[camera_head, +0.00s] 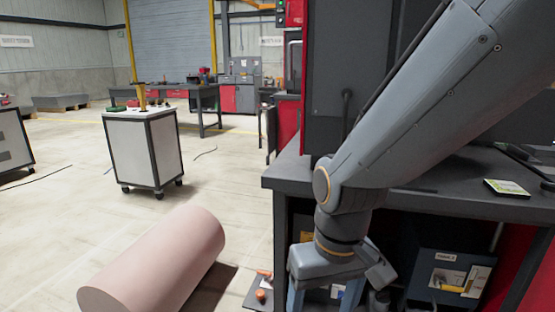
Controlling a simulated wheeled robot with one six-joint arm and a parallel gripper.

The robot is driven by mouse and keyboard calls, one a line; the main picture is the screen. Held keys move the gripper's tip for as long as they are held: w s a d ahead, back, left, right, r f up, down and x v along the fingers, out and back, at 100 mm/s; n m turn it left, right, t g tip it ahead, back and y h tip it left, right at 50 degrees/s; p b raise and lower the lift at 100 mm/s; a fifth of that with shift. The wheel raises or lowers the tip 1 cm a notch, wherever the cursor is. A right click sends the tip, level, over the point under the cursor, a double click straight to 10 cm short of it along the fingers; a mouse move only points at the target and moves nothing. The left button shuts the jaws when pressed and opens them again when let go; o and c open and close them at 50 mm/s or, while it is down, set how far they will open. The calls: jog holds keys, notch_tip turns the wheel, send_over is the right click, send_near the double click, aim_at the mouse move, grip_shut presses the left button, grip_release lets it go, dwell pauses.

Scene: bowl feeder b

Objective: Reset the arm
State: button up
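My arm reaches down from the upper right, in front of the dark workbench (420,198), and bends at the elbow-like joint near the bench's left corner. My gripper (324,294) hangs below the bench top level at the bottom of the view, pointing down. Its two blue-grey fingers are well apart, with lower shelf items showing between them, and I see nothing held. The fingertips are cut off by the bottom edge of the picture.
A large pink cylinder (155,262) lies on the floor at lower left. A white wheeled cart (145,150) stands beyond it. A dark blue box (450,275) sits under the bench; a yellow-green card (507,188) lies on top.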

jog(key=s+d+r+m+p, duration=0.2)
jog(key=d+r+m+p, duration=0.1)
jog(key=d+r+p, duration=0.8)
notch_tip(320, 180, up, 3)
jog(key=p, duration=0.5)
jog(key=shift+s+d+h, duration=0.15)
jog(key=shift+d+h, duration=0.25)
jog(key=shift+f, duration=0.15)
